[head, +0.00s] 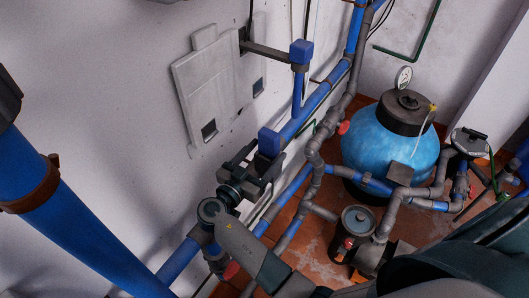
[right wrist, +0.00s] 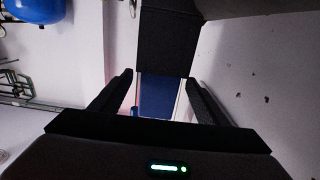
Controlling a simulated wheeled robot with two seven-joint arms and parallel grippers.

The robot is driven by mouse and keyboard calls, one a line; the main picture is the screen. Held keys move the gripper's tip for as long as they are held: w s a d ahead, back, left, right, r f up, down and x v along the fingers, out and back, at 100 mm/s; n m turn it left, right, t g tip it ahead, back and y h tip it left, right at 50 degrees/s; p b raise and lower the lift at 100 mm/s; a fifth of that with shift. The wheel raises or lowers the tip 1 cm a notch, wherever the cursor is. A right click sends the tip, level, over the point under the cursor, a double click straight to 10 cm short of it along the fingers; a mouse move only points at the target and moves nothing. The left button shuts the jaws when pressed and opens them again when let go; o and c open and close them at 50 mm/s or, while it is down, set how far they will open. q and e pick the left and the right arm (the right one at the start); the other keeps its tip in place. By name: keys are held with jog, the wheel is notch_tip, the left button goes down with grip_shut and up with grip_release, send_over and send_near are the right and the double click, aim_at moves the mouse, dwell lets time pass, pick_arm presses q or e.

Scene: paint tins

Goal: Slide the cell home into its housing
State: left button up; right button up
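My right gripper (head: 252,172) is in the middle of the head view, close to the white wall, just below a blue square fitting (head: 270,142) on a blue pipe. In the right wrist view its two dark fingers (right wrist: 158,92) are spread apart. A dark block (right wrist: 167,40) and a blue surface (right wrist: 158,97) show in and beyond the gap. The fingers appear clear of both, with light gaps at the sides. I cannot make out a cell or its housing for certain in either view. My left gripper is not in view.
A blue round tank (head: 385,150) with a dark lid stands at the right on the tiled floor (head: 318,265). Blue and grey pipes run along the wall. A grey wall panel (head: 215,85) is above left of my gripper. A thick blue pipe (head: 70,225) crosses the lower left.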

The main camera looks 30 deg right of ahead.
dwell(0.3)
notch_tip(320, 180, up, 10)
jog(key=p, duration=0.2)
jog(key=shift+r, duration=0.2)
dwell(0.4)
jog(key=shift+s+f, duration=0.1)
jog(key=shift+f, duration=0.05)
dwell(0.5)
